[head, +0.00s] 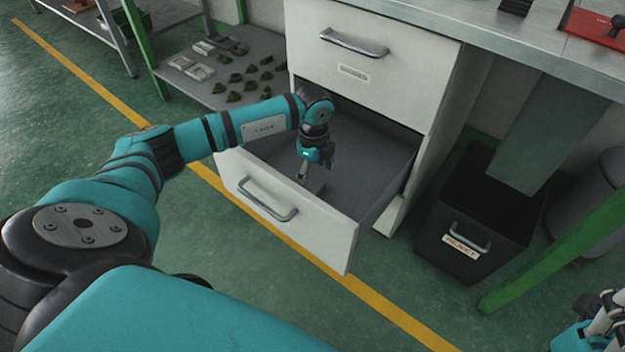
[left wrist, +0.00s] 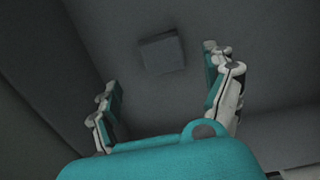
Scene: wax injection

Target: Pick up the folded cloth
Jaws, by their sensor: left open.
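The folded cloth (left wrist: 162,53) is a small dark grey square on the floor of the open lower drawer (head: 325,235). It lies ahead of my left gripper's fingers in the left wrist view, between their lines and apart from them. In the head view, a grey patch beside the fingers seems to be the cloth (head: 316,187), partly hidden. My left gripper (head: 309,171) reaches down into the drawer, open and empty; its two fingers also show in the left wrist view (left wrist: 163,88). My right gripper (head: 603,322) is partly in view at the bottom right corner.
The drawer's walls stand around my left gripper, and a shut upper drawer (head: 385,75) is above it. A black reject bin (head: 475,215) stands to the right. A low shelf (head: 210,95) with several small green parts is behind at left.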

